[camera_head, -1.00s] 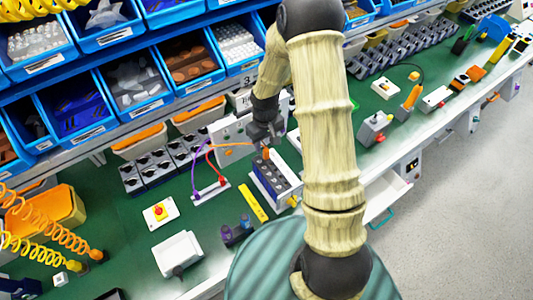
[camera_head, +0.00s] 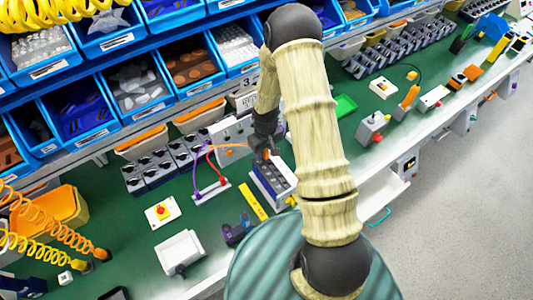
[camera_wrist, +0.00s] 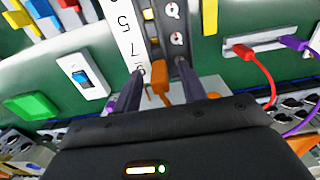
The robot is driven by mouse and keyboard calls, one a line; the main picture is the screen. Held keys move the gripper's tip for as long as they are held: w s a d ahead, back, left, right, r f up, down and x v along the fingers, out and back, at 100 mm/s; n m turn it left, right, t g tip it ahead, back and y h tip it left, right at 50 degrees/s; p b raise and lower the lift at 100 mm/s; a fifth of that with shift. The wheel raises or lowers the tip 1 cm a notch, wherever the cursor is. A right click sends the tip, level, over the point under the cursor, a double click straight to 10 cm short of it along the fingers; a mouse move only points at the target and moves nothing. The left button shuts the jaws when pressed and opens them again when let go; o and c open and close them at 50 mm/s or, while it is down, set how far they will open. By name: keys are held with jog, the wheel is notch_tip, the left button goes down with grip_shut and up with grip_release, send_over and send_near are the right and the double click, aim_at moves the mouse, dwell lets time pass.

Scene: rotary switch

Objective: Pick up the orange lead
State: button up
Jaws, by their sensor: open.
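My gripper (camera_wrist: 158,72) is open, with one finger on each side of the plug. I cannot tell whether either finger touches it. In the head view my gripper (camera_head: 265,143) is right above the plug, partly hidden by my arm.
A red lead (camera_wrist: 257,62) and a purple lead (camera_wrist: 297,44) sit in a white strip to the right in the wrist view. A white rocker switch (camera_wrist: 83,77) and a green block (camera_wrist: 35,105) lie left. Blue bins (camera_head: 140,85) line the back.

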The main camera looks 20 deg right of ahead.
grip_shut()
notch_tip(320, 180, up, 10)
jog(key=b, duration=0.2)
jog(key=shift+b, duration=0.3)
dwell(0.3)
jog(key=shift+r, duration=0.15)
dwell(0.4)
notch_tip(320, 180, up, 3)
jog(key=p, duration=0.2)
jog(key=shift+p, duration=0.3)
